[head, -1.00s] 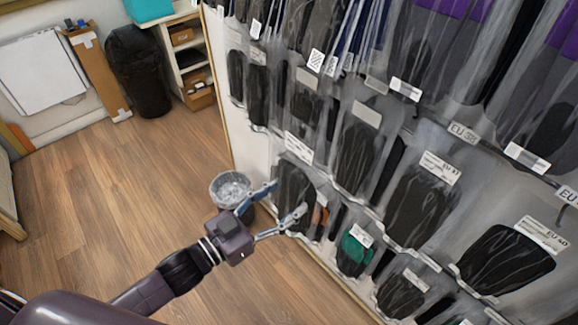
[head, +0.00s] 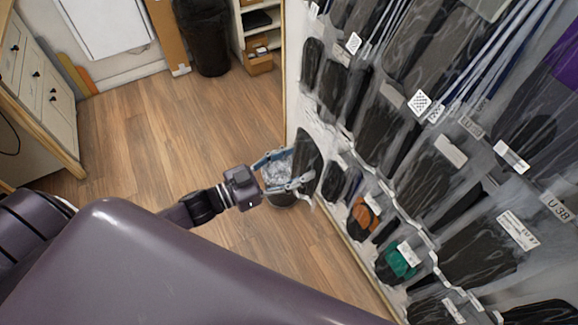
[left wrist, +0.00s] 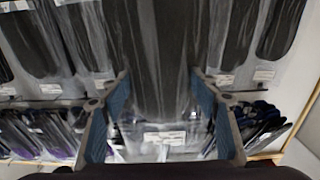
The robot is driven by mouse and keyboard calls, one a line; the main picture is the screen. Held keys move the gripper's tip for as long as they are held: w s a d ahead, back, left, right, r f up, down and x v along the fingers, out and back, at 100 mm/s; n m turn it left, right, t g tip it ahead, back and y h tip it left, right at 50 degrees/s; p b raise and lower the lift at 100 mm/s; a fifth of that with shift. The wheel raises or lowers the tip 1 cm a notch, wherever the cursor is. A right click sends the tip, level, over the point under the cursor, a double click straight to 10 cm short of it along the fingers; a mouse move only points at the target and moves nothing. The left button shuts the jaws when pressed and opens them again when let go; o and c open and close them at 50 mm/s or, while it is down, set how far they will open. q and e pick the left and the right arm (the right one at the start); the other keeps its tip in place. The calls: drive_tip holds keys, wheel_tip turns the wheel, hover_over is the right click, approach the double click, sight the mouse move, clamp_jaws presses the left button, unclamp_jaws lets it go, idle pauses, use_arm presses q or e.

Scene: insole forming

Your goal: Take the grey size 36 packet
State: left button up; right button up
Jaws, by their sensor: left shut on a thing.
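My left gripper (head: 297,169) has its fingers on either side of a dark grey packet (head: 309,160) and is shut on it. The packet stands out at the left end of the display wall, its face turned mostly away in the head view. In the left wrist view the packet (left wrist: 162,50) hangs between the two blue-padded fingers, with a white label (left wrist: 165,136) at one end. Its size print is too blurred to read. My right gripper is not in view.
The display wall (head: 450,150) with rows of bagged insoles fills the right side. A lined waste bin (head: 284,200) stands on the floor behind my left gripper. A black bag (head: 203,35) and shelf (head: 240,45) are at the back. Wooden floor (head: 130,145) is clear.

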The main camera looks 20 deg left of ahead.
use_arm(q)
drive_tip(key=b+x, duration=0.1)
drive_tip(key=x, duration=0.3)
drive_tip(key=shift+a, duration=0.1)
drive_tip(key=shift+w+d, duration=0.4)
drive_tip(key=shift+w, duration=0.1)
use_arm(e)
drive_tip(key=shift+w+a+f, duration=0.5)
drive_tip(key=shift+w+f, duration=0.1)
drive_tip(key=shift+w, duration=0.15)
